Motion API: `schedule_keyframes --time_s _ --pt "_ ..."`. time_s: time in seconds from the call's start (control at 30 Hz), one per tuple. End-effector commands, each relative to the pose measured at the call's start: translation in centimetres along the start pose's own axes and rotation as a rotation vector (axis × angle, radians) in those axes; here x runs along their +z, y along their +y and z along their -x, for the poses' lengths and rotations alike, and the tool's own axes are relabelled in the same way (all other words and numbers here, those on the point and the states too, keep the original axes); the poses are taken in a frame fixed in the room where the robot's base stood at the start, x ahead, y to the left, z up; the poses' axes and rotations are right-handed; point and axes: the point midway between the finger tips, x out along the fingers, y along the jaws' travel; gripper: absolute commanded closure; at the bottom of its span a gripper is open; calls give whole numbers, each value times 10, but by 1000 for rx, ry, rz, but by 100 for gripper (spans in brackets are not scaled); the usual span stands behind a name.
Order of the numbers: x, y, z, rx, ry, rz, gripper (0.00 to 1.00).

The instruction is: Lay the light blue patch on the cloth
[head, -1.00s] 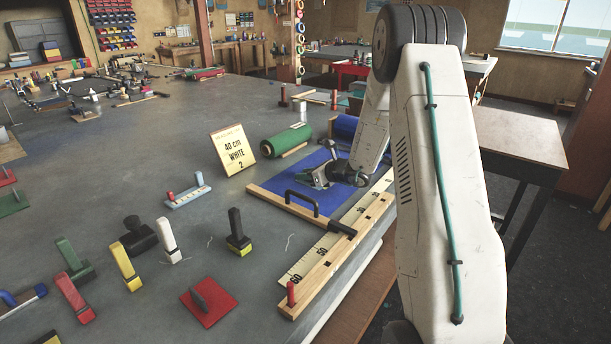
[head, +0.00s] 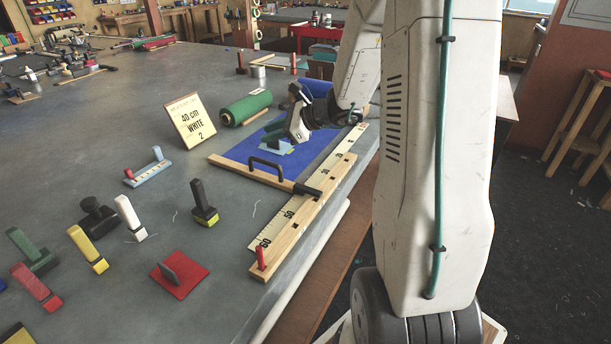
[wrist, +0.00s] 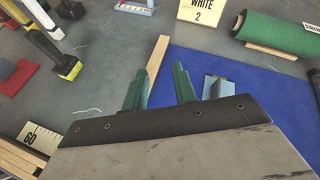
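I cannot tell whether a finger touches the patch.
A wooden bar with a black handle (head: 267,163) and a ruler strip (head: 290,222) border the cloth. A green roll (head: 246,107) and the sign (head: 190,120) stand behind. A red patch (head: 180,273) and several coloured blocks lie at the front left.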

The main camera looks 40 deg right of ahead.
Motion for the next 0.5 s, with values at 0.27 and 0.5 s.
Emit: schedule_keyframes --time_s 0.27,0.5 --pt "106 169 31 488 47 767 72" --pt "113 274 102 862 120 1404 72"
